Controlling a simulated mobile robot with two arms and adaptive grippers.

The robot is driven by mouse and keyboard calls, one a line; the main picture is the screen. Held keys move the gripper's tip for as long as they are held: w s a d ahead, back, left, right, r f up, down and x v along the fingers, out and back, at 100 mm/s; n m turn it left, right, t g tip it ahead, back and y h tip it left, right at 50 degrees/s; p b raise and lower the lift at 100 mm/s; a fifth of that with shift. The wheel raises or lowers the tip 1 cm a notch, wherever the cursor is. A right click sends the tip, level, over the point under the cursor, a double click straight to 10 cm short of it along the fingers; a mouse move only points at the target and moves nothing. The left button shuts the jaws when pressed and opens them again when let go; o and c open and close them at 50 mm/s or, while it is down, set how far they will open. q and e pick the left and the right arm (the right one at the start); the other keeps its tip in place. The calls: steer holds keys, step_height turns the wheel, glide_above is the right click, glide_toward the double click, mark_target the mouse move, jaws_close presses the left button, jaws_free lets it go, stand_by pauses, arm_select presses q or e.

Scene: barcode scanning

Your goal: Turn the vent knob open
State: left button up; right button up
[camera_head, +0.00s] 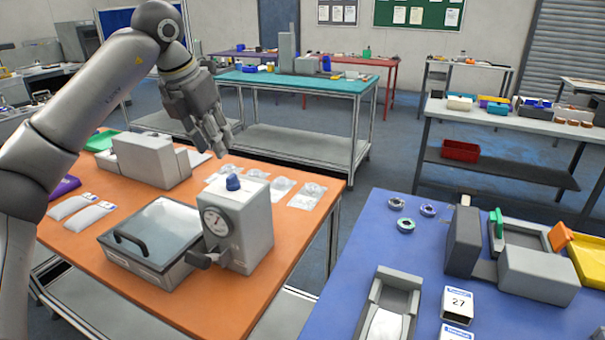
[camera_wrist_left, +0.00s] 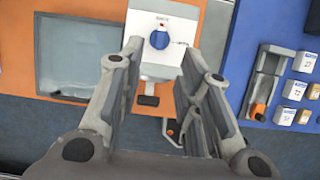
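The blue vent knob (camera_head: 233,183) sits on top of a grey box (camera_head: 245,235) with a round gauge (camera_head: 215,222) on its face, on the orange table. The knob (camera_wrist_left: 159,39) also shows in the left wrist view, near a small red mark, between the finger ends in the picture. My left gripper (camera_head: 221,148) is above the knob and slightly to its left in the head view, pointing down. Its fingers (camera_wrist_left: 162,50) are spread and empty, apart from the knob. My right gripper is in neither view.
A glass-lidded chamber (camera_head: 160,230) with a black handle adjoins the grey box. A dark lever (camera_head: 200,260) sticks out at the box's lower front. Clear packets (camera_head: 306,196) lie behind it. A blue table (camera_head: 345,245) with trays stands to the right.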

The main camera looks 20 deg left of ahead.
arm_select(q)
glide_toward(233, 175)
steer(key=x, duration=0.2)
steer(key=shift+w+a+f+p, duration=0.15)
steer(key=shift+a+f+p, duration=0.15)
steer(key=shift+f+p, duration=0.1)
steer(key=x, duration=0.5)
steer(key=shift+w+d+p, duration=0.2)
steer(key=shift+d+p, duration=0.05)
steer(key=shift+p, duration=0.1)
steer(key=shift+w+f, duration=0.15)
steer(key=shift+f, duration=0.25)
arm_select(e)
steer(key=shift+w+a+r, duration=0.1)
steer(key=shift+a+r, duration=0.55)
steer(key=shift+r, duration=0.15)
arm_select(q)
jaws_close()
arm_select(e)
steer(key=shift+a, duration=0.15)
